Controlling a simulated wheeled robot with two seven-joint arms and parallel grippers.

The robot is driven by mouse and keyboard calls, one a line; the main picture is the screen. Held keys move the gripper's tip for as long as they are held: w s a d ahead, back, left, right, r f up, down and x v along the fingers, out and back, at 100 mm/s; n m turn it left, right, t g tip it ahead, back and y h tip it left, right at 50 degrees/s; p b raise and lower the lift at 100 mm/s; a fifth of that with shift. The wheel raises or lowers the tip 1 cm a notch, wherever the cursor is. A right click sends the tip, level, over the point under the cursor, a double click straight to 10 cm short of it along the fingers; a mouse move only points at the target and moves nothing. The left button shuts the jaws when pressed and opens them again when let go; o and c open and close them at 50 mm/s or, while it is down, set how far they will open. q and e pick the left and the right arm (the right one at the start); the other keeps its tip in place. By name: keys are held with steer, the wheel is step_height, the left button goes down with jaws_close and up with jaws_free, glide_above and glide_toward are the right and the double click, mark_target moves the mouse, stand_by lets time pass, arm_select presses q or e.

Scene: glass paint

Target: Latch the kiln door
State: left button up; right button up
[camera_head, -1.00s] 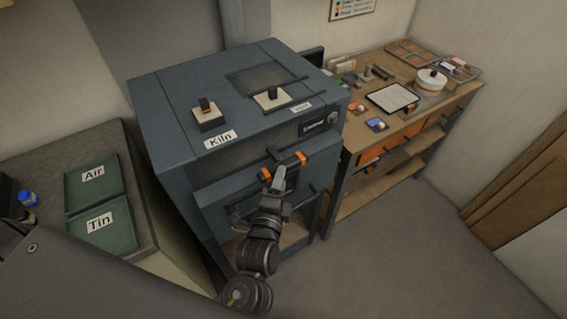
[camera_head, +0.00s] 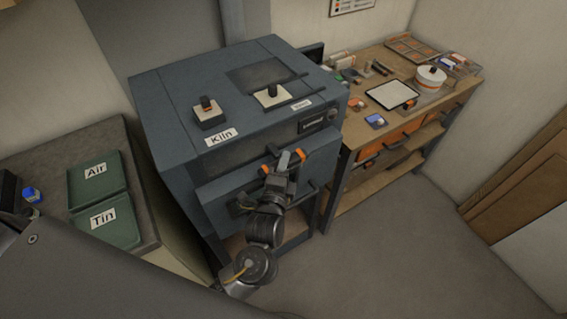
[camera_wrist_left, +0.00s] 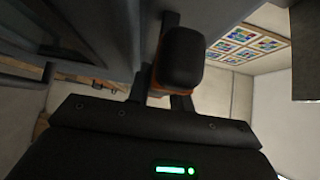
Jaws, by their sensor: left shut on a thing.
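The kiln (camera_head: 170,110) is a blue-grey cabinet with its name on a label. Its front door (camera_head: 215,195) stands below a dark strip; I cannot tell whether it is fully flush. A dark latch handle with orange parts (camera_head: 269,169) is at the door's upper edge. My left gripper (camera_head: 284,161) is shut on it, hiding its middle. In the left wrist view, a black rounded block with orange edging (camera_wrist_left: 195,62) sits at the fingers (camera_wrist_left: 165,90). My right gripper is not in view.
Knobs (camera_head: 207,107) sit on the kiln top. On the left is a counter with green Air (camera_head: 94,175) and Tin (camera_head: 105,222) trays. On the right is a wooden workbench (camera_head: 360,135) with a tablet and small items. The floor (camera_head: 410,250) at right is clear.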

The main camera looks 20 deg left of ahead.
arm_select(q)
steer(key=shift+f, duration=0.1)
jaws_close()
steer(key=shift+n+b, duration=0.3)
steer(key=shift+b, duration=0.1)
steer(key=n+t+b, duration=0.2)
steer(key=shift+f+y+b, duration=0.2)
steer(key=shift+y+b, duration=0.1)
steer(key=shift+y, duration=0.1)
steer(key=n+t+y+b, duration=0.1)
steer(key=n+b, duration=0.2)
steer(key=shift+t, duration=0.4)
steer(key=shift+r+n+t+y+b, duration=0.2)
steer(key=shift+n+t+y+b, duration=0.1)
steer(key=shift+n+y+b, duration=0.15)
steer(key=o, duration=0.9)
jaws_free()
steer(key=shift+s, duration=0.1)
